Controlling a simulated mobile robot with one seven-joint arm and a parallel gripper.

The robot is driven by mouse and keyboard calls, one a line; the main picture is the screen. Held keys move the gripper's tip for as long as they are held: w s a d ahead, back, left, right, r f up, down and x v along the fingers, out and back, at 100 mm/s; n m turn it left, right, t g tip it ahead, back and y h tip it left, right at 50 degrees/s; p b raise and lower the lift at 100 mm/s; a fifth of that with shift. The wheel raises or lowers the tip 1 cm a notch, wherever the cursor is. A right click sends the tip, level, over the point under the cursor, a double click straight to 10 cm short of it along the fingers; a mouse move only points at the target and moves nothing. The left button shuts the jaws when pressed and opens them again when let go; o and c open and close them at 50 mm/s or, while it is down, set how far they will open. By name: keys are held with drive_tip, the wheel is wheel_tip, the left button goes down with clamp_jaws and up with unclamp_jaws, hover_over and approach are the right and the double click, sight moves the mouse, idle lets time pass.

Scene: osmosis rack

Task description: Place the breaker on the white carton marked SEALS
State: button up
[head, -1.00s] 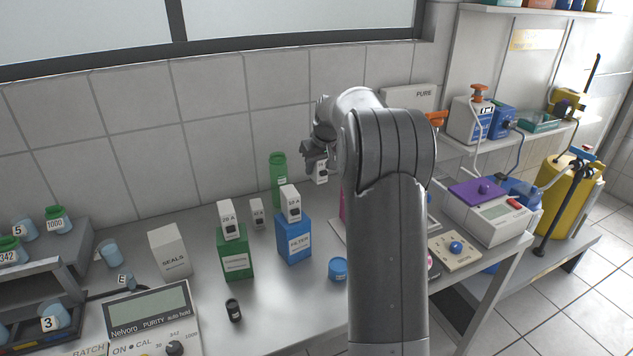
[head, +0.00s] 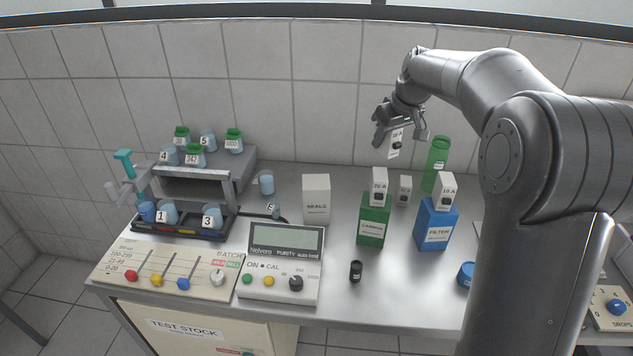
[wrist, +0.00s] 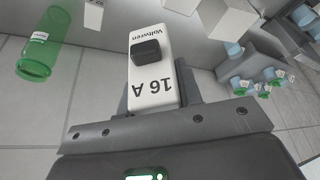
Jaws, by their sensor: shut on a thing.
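My gripper (head: 400,130) is shut on a white breaker (head: 395,146) with a black switch, holding it in the air above the back of the bench. The white carton marked SEALS (head: 316,203) stands upright on the bench, left of and below my gripper. Its top looks bare. Other white breakers stand on the green carton (head: 379,187) and the blue carton (head: 447,191).
A small breaker (head: 404,190) and a green bottle (head: 436,163) stand behind the cartons. A purity meter (head: 278,272) lies in front of SEALS, a jar rack (head: 200,185) to its left. A black canister (head: 356,271) stands at the front.

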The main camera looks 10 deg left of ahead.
drive_tip(key=s+a+n, duration=0.2)
drive_tip(key=s+a, duration=0.1)
drive_tip(key=a, duration=0.4)
approach(309, 176)
drive_tip(key=shift+w+a+f, duration=0.1)
drive_tip(key=shift+w+a, duration=0.1)
drive_tip(key=shift+w, duration=0.2)
drive_tip(key=shift+w+a+f, duration=0.1)
drive_tip(key=shift+w+a, duration=0.1)
drive_tip(key=shift+w, duration=0.25)
drive_tip(key=shift+a+f, duration=0.15)
drive_tip(key=shift+f, duration=1.95)
drive_tip(key=shift+f, duration=0.1)
drive_tip(key=o, duration=1)
